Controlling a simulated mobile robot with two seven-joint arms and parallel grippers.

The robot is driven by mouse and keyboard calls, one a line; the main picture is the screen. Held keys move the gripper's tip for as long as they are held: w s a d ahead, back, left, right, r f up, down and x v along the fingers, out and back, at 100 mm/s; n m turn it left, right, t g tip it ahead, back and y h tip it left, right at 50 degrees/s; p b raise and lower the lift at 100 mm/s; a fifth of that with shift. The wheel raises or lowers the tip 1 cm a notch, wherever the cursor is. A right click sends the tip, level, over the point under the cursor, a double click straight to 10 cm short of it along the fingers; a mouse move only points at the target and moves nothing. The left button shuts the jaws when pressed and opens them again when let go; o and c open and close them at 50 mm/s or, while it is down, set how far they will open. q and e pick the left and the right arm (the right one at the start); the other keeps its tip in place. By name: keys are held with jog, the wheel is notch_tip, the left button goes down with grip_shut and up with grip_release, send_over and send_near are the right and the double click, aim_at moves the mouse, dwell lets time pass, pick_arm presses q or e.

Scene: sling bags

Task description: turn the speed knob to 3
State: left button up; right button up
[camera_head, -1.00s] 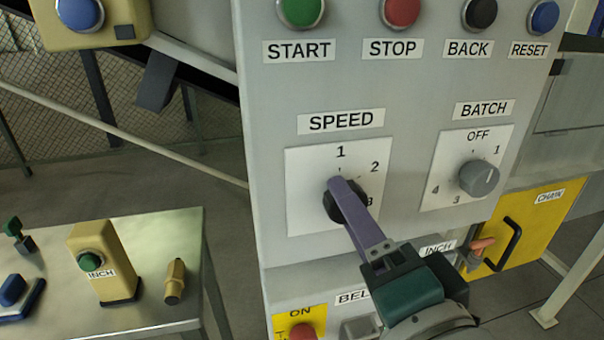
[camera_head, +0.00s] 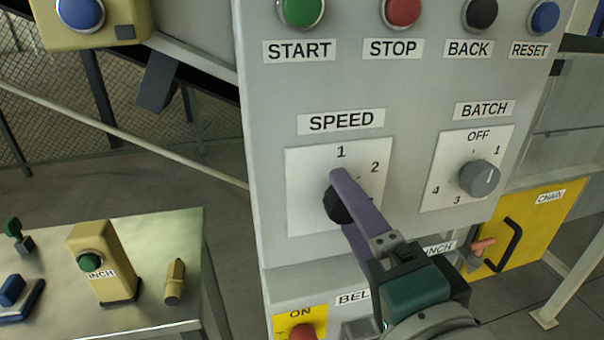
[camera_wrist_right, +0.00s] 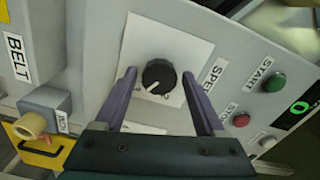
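The black speed knob (camera_head: 335,208) sits on a white dial plate (camera_head: 303,190) under the SPEED label (camera_head: 341,121). The 1 and 2 show in the head view; the 3 is hidden behind my finger. In the right wrist view the knob (camera_wrist_right: 160,72) shows whole, its white pointer line slanting to the lower left, the side away from the SPEED label. My right gripper (camera_wrist_right: 159,78) is open, with one purple finger on each side of the knob and visible gaps. In the head view my right gripper (camera_head: 342,200) partly covers the knob. My left gripper is out of view.
The grey BATCH knob (camera_head: 480,178) is to the right on the same panel. START (camera_head: 300,9), STOP (camera_head: 402,11), BACK (camera_head: 480,13) and RESET (camera_head: 543,17) buttons line the top.

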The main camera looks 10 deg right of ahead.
jog(key=shift+o, duration=0.5)
jog(key=s+b, duration=0.1)
jog(key=s, duration=0.9)
jog(key=shift+d+b, duration=0.2)
jog(key=shift+b, duration=0.15)
jog(key=shift+a, duration=0.1)
